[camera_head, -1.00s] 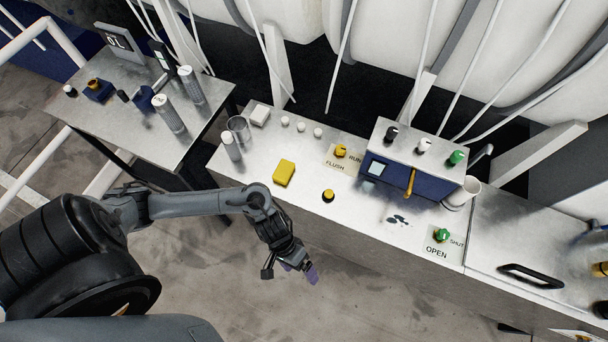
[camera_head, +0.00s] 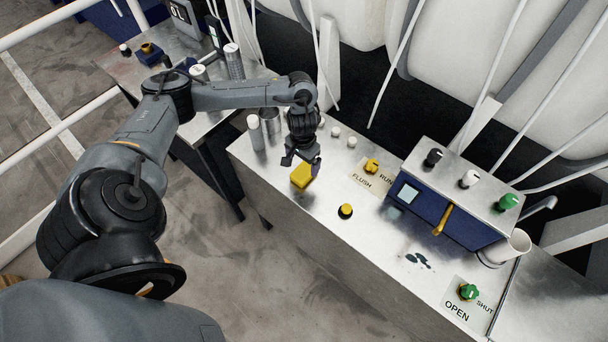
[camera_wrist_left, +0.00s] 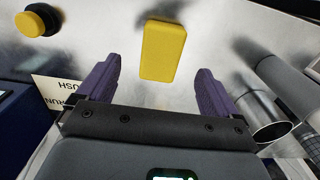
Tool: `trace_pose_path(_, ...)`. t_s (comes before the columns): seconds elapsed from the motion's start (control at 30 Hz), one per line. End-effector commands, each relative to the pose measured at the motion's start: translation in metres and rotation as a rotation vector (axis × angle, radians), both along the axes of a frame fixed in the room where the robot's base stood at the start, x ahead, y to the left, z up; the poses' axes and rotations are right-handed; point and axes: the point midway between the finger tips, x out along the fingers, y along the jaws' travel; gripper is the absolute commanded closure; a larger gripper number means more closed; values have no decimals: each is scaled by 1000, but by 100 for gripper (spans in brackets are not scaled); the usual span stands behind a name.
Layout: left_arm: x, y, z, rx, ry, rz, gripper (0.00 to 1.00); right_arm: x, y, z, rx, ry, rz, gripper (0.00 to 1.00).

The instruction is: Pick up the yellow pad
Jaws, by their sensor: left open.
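The yellow pad (camera_head: 301,177) lies on the metal bench top near its front edge in the head view. My left gripper (camera_head: 302,164) is just above and behind it, pointing down. In the left wrist view the pad (camera_wrist_left: 163,50) shows ahead of the fingertips, roughly midway between them. My left gripper (camera_wrist_left: 157,85) is open, with its two purple fingers apart and nothing between them. I cannot tell the exact height of the fingers over the bench. My right gripper is not in view.
A metal cup (camera_wrist_left: 262,117) and a grey-white cylinder (camera_head: 255,133) stand left of the pad. A yellow-topped black knob (camera_head: 345,211) is to its right, with a blue control box (camera_head: 425,209) beyond. The bench between pad and knob is clear.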

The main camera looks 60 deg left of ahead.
Motion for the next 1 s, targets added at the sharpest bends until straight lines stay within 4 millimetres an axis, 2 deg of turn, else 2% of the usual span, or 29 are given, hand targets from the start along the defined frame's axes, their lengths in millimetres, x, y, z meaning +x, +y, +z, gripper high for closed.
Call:
trace_pose_path(0.1,-1,0,-16,-1,2,0,6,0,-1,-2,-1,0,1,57)
trace_pose_path(0.33,-2,0,-32,-1,2,-1,6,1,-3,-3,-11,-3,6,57)
trace_pose_path(0.63,-6,1,-68,0,1,0,6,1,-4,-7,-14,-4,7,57)
trace_pose_path(1.0,-6,2,-75,1,0,-1,6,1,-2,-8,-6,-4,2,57)
